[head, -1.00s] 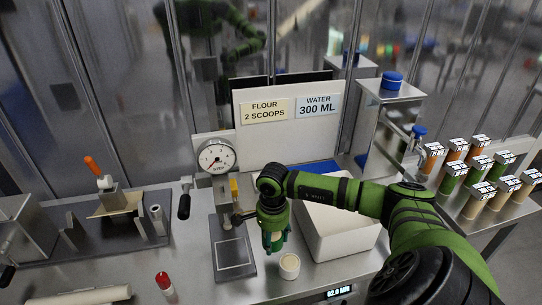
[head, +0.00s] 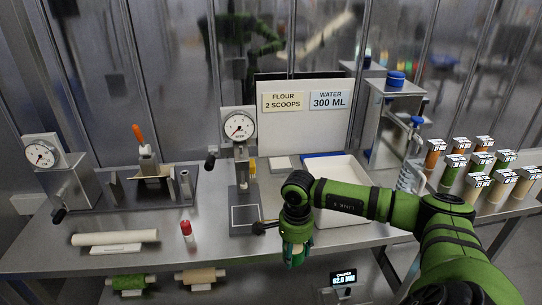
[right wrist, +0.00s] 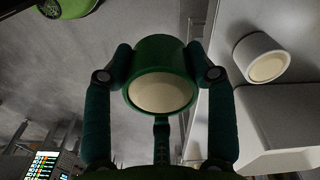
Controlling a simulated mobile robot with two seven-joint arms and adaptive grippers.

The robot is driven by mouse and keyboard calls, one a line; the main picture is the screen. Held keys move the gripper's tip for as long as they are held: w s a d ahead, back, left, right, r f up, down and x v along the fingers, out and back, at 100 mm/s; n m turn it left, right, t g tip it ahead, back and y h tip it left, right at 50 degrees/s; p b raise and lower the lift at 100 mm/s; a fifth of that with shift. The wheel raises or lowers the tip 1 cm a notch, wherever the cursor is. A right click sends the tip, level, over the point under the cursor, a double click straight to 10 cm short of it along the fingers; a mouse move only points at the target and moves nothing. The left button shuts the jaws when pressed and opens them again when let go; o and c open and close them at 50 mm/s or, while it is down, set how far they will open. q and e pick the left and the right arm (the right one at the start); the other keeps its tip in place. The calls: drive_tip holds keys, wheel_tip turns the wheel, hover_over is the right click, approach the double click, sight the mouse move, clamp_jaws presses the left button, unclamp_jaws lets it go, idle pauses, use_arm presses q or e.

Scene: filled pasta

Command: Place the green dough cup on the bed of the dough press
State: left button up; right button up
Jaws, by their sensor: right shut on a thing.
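My right gripper (head: 296,250) is shut on the green dough cup (right wrist: 160,55), which shows between its fingers (right wrist: 162,95) in the right wrist view with a pale round face inside the green rim. In the head view the cup cannot be told apart from the green fingers. The gripper is at the counter's front edge, right of and nearer than the dough press (head: 240,140), which has a round dial. Its dark bed (head: 246,217) with a pale square outline looks empty. My left gripper is not in view.
A white cup (right wrist: 262,58) stands beside the green one in the right wrist view. A white bin (head: 343,172) is right of the press. A black knob (head: 262,227) is by the bed.

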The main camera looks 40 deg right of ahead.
drive_tip(key=shift+s, duration=0.1)
drive_tip(key=shift+a, duration=0.15)
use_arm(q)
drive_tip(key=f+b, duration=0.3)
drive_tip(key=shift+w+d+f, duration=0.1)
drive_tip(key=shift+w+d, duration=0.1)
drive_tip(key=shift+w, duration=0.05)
use_arm(e)
drive_tip(key=a+r+n, duration=0.4)
drive_tip(key=a+n, duration=0.5)
drive_tip(key=a, duration=0.1)
drive_tip(key=s+a+r+n, duration=0.1)
drive_tip(key=a+r+n, duration=0.4)
drive_tip(key=a+n, duration=0.5)
drive_tip(key=shift+a+r, duration=0.25)
drive_tip(key=shift+a, duration=0.5)
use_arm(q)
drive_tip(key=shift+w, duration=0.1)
use_arm(e)
drive_tip(key=shift+d, duration=0.15)
